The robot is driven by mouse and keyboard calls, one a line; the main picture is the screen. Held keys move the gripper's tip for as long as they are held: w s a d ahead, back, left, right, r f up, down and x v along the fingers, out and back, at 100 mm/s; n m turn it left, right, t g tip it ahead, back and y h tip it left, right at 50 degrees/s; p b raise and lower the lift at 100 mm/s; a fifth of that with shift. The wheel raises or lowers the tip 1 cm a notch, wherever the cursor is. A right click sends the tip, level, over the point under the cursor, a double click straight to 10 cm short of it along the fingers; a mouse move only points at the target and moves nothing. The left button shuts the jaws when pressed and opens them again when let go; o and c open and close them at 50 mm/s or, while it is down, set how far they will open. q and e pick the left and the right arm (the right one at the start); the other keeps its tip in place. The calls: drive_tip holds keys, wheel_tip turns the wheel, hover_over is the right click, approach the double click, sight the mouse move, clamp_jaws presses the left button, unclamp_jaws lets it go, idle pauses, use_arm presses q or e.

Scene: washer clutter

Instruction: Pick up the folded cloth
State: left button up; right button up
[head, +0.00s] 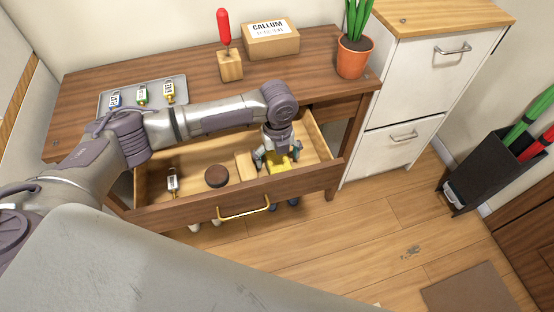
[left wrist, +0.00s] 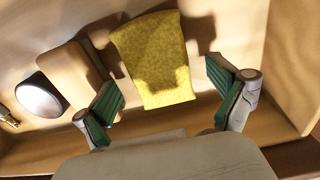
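A yellow folded cloth (left wrist: 155,62) lies on the floor of the open drawer, seen between my fingers in the left wrist view. In the head view a part of the yellow cloth (head: 280,166) shows under my gripper. My left gripper (left wrist: 165,100) is open, with its green-padded fingers spread on either side of the cloth's near end. In the head view my left gripper (head: 276,158) reaches down into the right part of the drawer. Nothing is seen between the fingers but the cloth below. My right gripper is not in view.
The open drawer (head: 205,200) also holds a wooden block (head: 245,166), a dark round object (head: 216,176) and a tagged key (head: 172,182). The block lies close left of the cloth. The drawer's front and right walls are near my gripper. A tray (head: 181,87) and potted plant (head: 354,56) stand on the desk.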

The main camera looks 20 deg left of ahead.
sight(278, 160)
use_arm(q)
drive_tip(key=c, duration=1)
wheel_tip(278, 160, up, 10)
drive_tip(key=shift+r+p, duration=0.1)
drive_tip(key=shift+p, duration=0.2)
